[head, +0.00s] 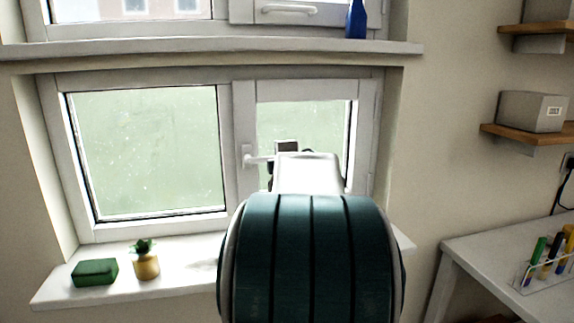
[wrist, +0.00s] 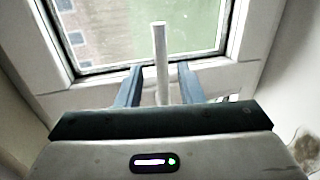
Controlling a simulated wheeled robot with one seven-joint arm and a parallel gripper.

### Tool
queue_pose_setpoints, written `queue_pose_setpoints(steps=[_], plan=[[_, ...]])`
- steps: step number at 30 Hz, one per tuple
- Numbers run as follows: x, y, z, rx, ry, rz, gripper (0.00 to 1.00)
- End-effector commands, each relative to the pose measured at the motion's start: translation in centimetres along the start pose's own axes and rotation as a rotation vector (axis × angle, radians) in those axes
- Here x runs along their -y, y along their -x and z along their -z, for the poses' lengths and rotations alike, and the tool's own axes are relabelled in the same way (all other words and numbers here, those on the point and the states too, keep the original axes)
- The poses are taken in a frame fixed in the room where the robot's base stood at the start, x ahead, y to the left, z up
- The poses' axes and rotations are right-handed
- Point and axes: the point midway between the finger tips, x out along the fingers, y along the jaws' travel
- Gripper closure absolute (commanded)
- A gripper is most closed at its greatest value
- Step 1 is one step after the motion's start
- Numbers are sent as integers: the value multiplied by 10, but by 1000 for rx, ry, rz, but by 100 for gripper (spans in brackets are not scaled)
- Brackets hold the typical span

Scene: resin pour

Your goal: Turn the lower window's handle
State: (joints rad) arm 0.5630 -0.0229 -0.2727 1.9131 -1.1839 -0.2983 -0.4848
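The lower window (head: 228,150) has a white frame with a left and a right pane. Its white handle (head: 258,159) sits on the middle post, with the lever pointing right, level. My gripper (head: 287,148) is at the lever's right end, and my arm hides much of it. In the wrist view, the handle's lever (wrist: 161,62) runs between the two dark fingers of my gripper (wrist: 159,85). The fingers are open, with a visible gap on each side of the lever. The lever's near end is hidden behind the gripper body.
An upper window handle (head: 288,9) and a blue bottle (head: 356,20) are above, over the upper sill (head: 210,52). A green box (head: 95,272) and a potted plant (head: 146,262) stand on the lower sill (head: 190,275). At right are a table (head: 480,255) and shelves (head: 530,136).

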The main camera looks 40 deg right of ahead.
Motion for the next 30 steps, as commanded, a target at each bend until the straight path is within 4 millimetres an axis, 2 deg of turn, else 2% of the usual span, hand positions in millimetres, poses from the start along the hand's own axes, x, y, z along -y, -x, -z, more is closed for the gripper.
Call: queue_pose_setpoints(steps=[1, 6, 13, 19, 30], plan=[[-2, 11, 0, -1, 0, -2, 66], [-2, 43, 1, -2, -1, -2, 66], [-2, 75, 0, 0, 0, -2, 66], [-1, 86, 0, 0, 0, 0, 66], [0, 87, 0, 0, 0, 0, 66]])
